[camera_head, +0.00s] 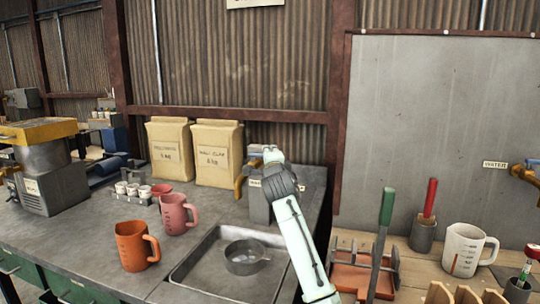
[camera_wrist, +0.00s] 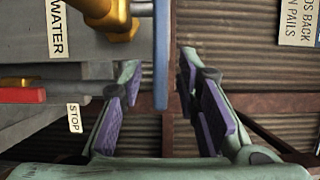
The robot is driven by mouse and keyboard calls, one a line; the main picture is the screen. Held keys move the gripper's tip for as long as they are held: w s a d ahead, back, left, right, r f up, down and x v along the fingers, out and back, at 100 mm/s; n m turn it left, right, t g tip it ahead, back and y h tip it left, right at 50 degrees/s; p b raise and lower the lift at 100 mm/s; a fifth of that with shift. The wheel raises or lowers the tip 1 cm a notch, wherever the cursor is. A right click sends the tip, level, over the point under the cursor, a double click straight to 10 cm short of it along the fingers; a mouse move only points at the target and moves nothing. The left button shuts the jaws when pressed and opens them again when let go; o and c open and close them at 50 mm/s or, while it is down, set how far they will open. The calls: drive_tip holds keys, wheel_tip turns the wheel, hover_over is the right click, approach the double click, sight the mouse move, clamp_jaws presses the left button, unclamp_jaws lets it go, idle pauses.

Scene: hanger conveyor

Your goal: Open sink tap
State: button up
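In the wrist view, a yellow tap body (camera_wrist: 105,14) with a grey stem reaches a blue bar-shaped handle (camera_wrist: 161,60). A WATER label is beside it. My gripper (camera_wrist: 160,68) is open, its two purple-padded fingers on either side of the handle's lower end in the picture. No contact is clear. In the head view, the yellow tap (camera_head: 240,182) is partly visible beside a grey box, left of my gripper (camera_head: 271,155), whose fingers are small and partly hidden by my wrist. The sink (camera_head: 195,262) lies below, with a grey pan (camera_head: 245,258) in it.
In the wrist view, a red bar (camera_wrist: 22,95) and a STOP label (camera_wrist: 74,117) are close by on the left. Two bags (camera_head: 217,155), a pink jug (camera_head: 176,213) and an orange jug (camera_head: 132,246) stand left of my arm. A wooden bench (camera_head: 425,268) is at right.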

clamp_jaws()
idle(0.3)
idle(0.6)
